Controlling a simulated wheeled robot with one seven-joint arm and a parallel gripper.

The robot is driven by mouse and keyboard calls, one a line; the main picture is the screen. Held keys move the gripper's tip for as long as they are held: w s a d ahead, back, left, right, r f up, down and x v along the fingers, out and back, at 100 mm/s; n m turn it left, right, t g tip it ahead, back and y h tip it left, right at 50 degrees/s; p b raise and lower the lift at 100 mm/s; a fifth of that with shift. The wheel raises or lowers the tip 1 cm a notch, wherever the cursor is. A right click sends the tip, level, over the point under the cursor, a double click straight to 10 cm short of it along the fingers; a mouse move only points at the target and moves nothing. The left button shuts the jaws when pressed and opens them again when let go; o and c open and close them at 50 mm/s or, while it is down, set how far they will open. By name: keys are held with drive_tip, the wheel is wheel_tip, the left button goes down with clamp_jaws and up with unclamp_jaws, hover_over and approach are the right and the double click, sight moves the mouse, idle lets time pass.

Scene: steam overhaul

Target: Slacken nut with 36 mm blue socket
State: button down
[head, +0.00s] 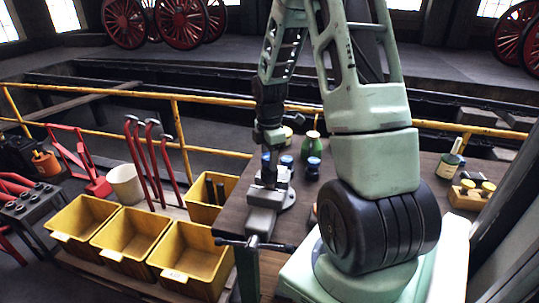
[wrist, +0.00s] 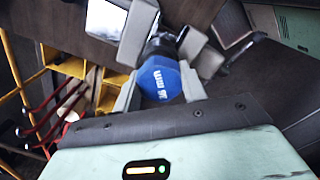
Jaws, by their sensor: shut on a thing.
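The blue socket (wrist: 160,78), with white upside-down lettering that seems to read 36 mm, sits between the fingers of my gripper (wrist: 162,88) in the wrist view. The fingers are shut on its sides. A dark round piece (wrist: 160,46) shows just beyond the socket, between grey vise jaws (wrist: 203,55). In the head view my gripper (head: 268,145) points down over the grey bench vise (head: 263,208). I cannot make out the nut; the socket and gripper hide that spot, so I cannot tell whether they touch.
Other blue-topped pieces (head: 313,167) and a green bottle (head: 312,144) stand on the bench behind the vise. Yellow bins (head: 190,250) and red-handled tools (head: 150,165) are to the left. A yellow rail (head: 215,99) runs behind. A wooden block with yellow-topped pieces (head: 467,196) is at right.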

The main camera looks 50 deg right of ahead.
drive_tip(key=shift+n, duration=0.4)
drive_tip(key=shift+r+n+p, duration=0.1)
drive_tip(key=shift+n+p, duration=0.65)
drive_tip(key=shift+n, duration=0.15)
drive_tip(key=shift+n+p, duration=0.7)
drive_tip(key=shift+n, duration=0.4)
drive_tip(key=shift+n+p, duration=0.55)
drive_tip(key=shift+n, duration=0.15)
drive_tip(key=shift+m, duration=0.4)
